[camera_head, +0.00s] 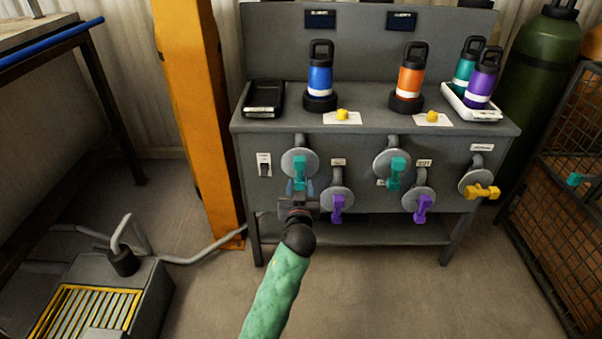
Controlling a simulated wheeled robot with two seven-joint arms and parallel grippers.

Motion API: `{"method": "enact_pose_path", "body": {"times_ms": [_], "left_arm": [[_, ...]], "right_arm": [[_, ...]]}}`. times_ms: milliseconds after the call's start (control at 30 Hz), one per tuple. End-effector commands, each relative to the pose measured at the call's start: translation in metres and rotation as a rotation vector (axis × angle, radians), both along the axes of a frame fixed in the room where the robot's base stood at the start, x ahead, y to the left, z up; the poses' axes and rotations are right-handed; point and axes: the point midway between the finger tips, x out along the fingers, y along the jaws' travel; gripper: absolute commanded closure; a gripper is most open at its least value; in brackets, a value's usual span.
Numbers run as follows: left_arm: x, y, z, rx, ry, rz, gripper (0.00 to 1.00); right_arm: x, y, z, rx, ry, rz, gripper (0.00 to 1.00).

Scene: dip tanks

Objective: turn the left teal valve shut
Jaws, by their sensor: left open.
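The left teal valve (299,168) is on the front of the grey bench, its teal handle hanging roughly upright in front of a round grey disc. My left gripper (300,188) reaches up from below to this handle. Its fingers are open, one on either side of the handle's lower end. I cannot tell whether they touch it. A second teal valve (396,170) is farther right on the same panel, its handle also roughly upright. My right gripper is not in view.
Purple valves (337,207) (421,207) sit lower on the panel, the first close to the right of my gripper. A yellow valve (482,191) is at the right. Bottles and a black tray (264,98) stand on the bench. An orange post (196,110) rises left.

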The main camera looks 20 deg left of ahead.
Motion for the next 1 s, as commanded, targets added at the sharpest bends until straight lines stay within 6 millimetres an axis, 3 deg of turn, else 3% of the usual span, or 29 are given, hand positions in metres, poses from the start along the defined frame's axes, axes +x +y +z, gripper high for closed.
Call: {"method": "enact_pose_path", "body": {"times_ms": [600,1000], "left_arm": [[0.067,0.020,0.000,-0.006,0.000,0.001,0.58],[0.074,0.022,-0.001,-0.007,0.002,0.001,0.58]], "right_arm": [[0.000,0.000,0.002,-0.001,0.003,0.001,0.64],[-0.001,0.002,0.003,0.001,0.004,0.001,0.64]]}}
